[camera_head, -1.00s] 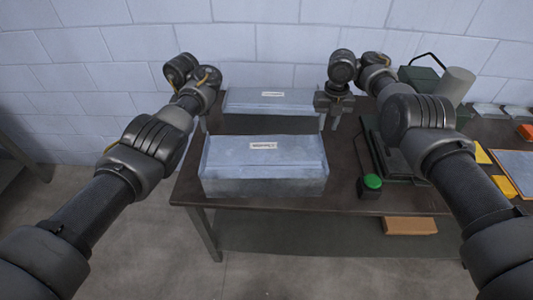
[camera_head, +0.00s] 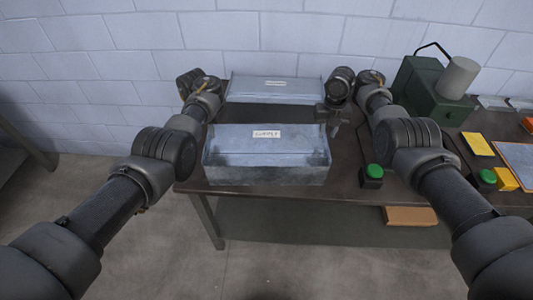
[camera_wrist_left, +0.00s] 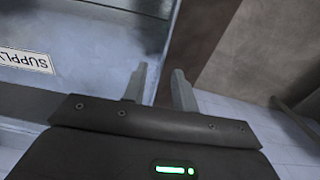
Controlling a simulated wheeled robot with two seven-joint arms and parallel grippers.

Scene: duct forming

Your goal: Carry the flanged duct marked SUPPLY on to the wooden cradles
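The SUPPLY duct (camera_head: 265,165) is a pale grey metal box on the near part of the dark table. My right gripper (camera_head: 334,125) is at the duct's far right corner, one finger showing, the other hidden. I cannot make out any wooden cradles.
On the right are a green case (camera_head: 425,90), a grey cylinder (camera_head: 458,77), green buttons (camera_head: 373,171) and yellow pieces (camera_head: 477,144). A brown block (camera_head: 410,216) sits below the table top.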

